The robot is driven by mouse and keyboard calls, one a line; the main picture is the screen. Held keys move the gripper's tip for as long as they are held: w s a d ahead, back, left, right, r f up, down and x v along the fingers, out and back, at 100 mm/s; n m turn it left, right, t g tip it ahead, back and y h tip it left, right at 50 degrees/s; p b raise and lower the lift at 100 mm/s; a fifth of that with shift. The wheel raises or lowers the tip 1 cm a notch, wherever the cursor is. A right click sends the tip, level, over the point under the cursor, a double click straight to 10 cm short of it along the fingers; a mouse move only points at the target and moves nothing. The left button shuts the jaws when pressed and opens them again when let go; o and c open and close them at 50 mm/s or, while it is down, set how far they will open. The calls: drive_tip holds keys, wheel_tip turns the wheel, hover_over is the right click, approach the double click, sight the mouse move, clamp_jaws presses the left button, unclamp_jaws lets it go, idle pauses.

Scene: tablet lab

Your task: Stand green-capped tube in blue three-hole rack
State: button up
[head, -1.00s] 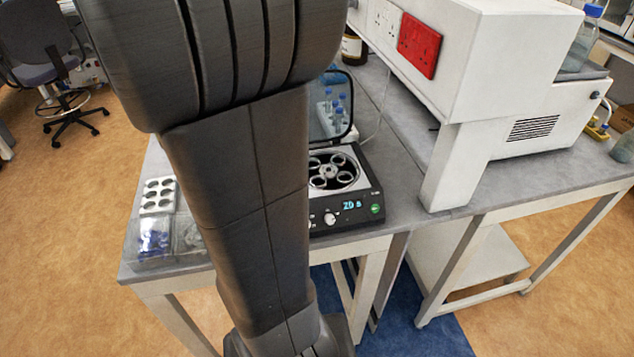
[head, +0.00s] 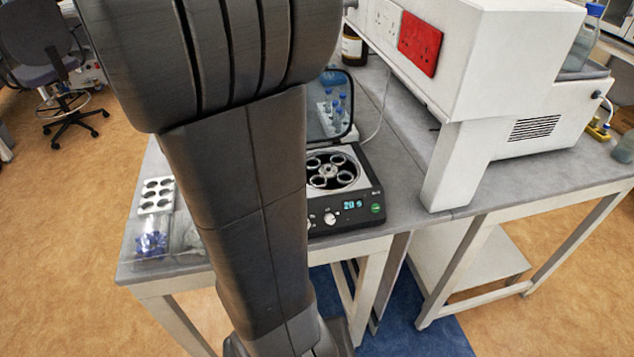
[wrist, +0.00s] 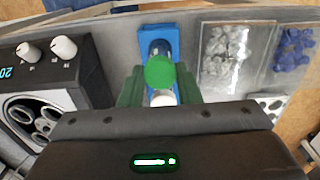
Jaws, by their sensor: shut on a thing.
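In the wrist view my gripper (wrist: 159,88) has its two green fingers on either side of the green-capped tube (wrist: 159,72), shut on it. I look down on the round green cap, and most of the tube's body is hidden below it. The blue rack (wrist: 157,31) shows just beyond the cap, with a dark blue round shape in it. A white round thing shows between the fingers, just nearer than the cap. I cannot tell whether the tube is inside a hole or above the rack. In the head view my arm hides the gripper, tube and rack.
A black device with a round rotor (head: 374,193) stands right of my arm, its lid raised. A white six-hole rack (head: 156,195) and a clear box with blue pieces (head: 150,244) are at the left. A white machine (head: 520,90) stands on the right bench.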

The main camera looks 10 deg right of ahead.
drive_tip(key=shift+f+b, duration=0.35)
drive_tip(key=shift+f, duration=0.3)
drive_tip(key=o, duration=0.9)
drive_tip(key=shift+r, duration=0.1)
wheel_tip(320, 180, up, 14)
drive_tip(key=shift+f, duration=0.15)
